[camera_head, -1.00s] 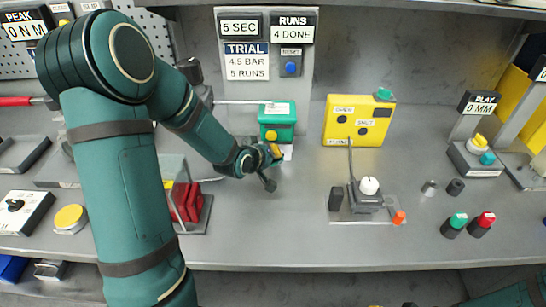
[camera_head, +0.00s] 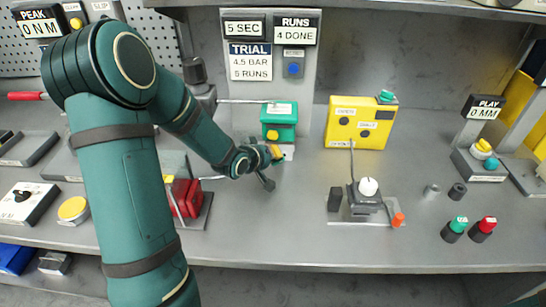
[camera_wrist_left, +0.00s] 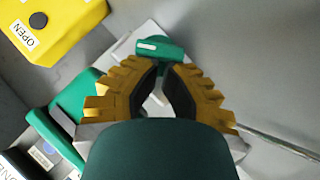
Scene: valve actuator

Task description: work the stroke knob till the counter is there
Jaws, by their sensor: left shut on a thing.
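The left gripper (camera_head: 274,154) is at the lower front of a green box (camera_head: 279,114) on the back panel. In the left wrist view its gold fingers (camera_wrist_left: 162,72) are closed in around a small green knob with a white label (camera_wrist_left: 160,47), which I take as the stroke knob. The fingers hide part of the knob's stem. The counter (camera_head: 296,29) reads "RUNS 4 DONE". The trial card (camera_head: 250,61) reads "4.5 BAR, 5 RUNS". The right gripper is not in view.
A yellow box (camera_head: 359,123) with OPEN and SHUT labels stands right of the gripper. A red block (camera_head: 186,197) is under my arm. Bench between them is clear.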

